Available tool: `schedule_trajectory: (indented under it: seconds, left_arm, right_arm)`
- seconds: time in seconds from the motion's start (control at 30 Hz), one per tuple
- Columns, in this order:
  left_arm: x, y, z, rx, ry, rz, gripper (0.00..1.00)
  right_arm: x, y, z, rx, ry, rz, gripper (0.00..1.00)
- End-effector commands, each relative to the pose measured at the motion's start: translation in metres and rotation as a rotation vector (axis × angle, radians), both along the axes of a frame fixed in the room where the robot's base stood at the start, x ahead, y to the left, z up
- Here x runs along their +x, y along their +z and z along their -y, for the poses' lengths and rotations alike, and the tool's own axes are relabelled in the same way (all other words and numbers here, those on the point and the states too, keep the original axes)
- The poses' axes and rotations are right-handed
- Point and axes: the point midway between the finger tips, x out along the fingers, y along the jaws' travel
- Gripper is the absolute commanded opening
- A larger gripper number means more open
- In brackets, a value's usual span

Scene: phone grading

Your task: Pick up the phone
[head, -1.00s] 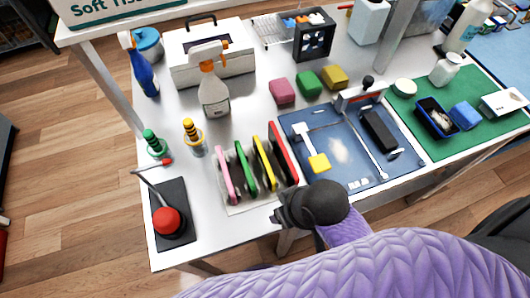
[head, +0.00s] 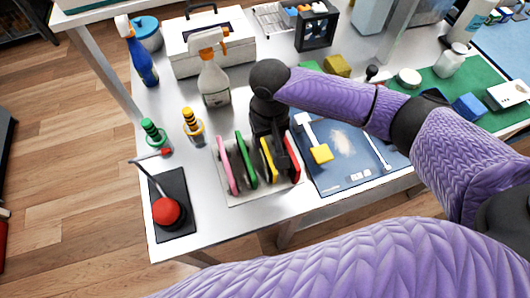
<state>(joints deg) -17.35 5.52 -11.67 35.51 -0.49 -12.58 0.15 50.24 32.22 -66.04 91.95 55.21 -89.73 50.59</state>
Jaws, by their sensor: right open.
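Several phones stand on edge side by side in a pale rack (head: 245,191) near the front of the table: pink (head: 227,165), green (head: 245,160), yellow (head: 269,160) and red (head: 293,158). My right gripper (head: 275,150) points down over the rack at the yellow and red phones. Its dark jaws are open, with one dark part between those two phones. The gripper body partly hides their upper edges, and I cannot tell whether it touches either. My left gripper is not in view.
A blue mat (head: 345,175) with a yellow-ended tool lies right of the rack, partly under my right arm.

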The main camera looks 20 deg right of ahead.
Motion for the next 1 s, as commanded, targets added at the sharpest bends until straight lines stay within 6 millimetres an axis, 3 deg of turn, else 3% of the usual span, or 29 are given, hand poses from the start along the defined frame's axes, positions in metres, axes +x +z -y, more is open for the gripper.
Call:
schedule_trajectory:
  seconds: [0.03,0.33,0.57,0.83,1.0]
  left_arm:
    - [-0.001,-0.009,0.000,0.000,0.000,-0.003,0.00]
    - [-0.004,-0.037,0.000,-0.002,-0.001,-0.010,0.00]
    - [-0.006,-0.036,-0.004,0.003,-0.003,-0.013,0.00]
    - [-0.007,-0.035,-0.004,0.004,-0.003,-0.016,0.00]
    - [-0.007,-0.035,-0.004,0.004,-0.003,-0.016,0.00]
  right_arm:
    - [0.000,-0.015,0.000,0.000,0.001,-0.003,0.59]
    - [-0.001,-0.069,-0.006,0.000,0.004,-0.001,0.59]
    - [0.000,-0.072,-0.006,0.002,0.005,0.004,0.59]
    - [0.000,-0.072,-0.007,0.002,0.005,0.003,0.04]
    - [-0.001,-0.072,-0.007,0.002,0.005,0.003,0.00]
